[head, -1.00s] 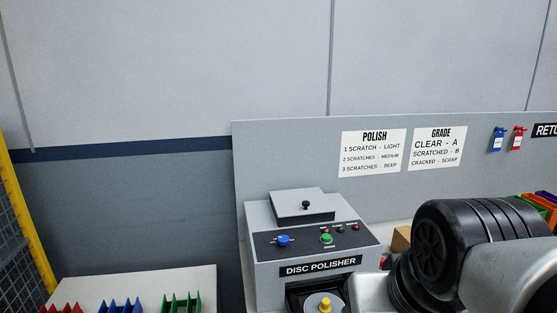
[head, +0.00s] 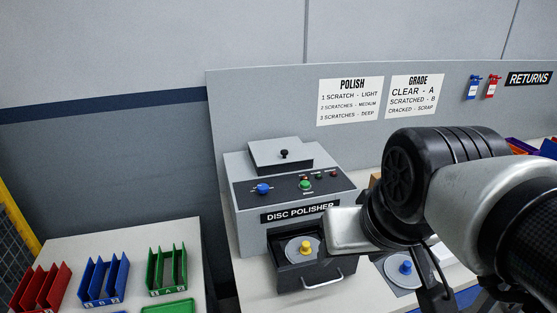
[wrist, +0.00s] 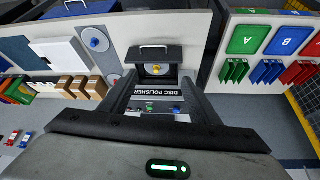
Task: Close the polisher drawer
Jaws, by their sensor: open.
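The disc polisher (head: 285,190) is a grey box on a light worktop, with a black control panel and label. Its dark drawer (head: 292,283) is pulled out at the front, with a metal handle (head: 323,279). A grey disc with a yellow knob (head: 305,247) sits in the drawer. In the wrist view the picture is turned over; the drawer (wrist: 142,53) and its handle (wrist: 153,47) show beyond my gripper (wrist: 158,82). My gripper is open and empty, its two dark fingers apart and framing the polisher label. The distance to the drawer is hard to tell.
A disc with a blue knob (head: 405,268) lies on the worktop right of the drawer, partly behind my arm. Red (head: 40,288), blue (head: 104,277) and green (head: 167,269) racks stand on a separate table at left. Cardboard boxes (wrist: 88,90) show in the wrist view.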

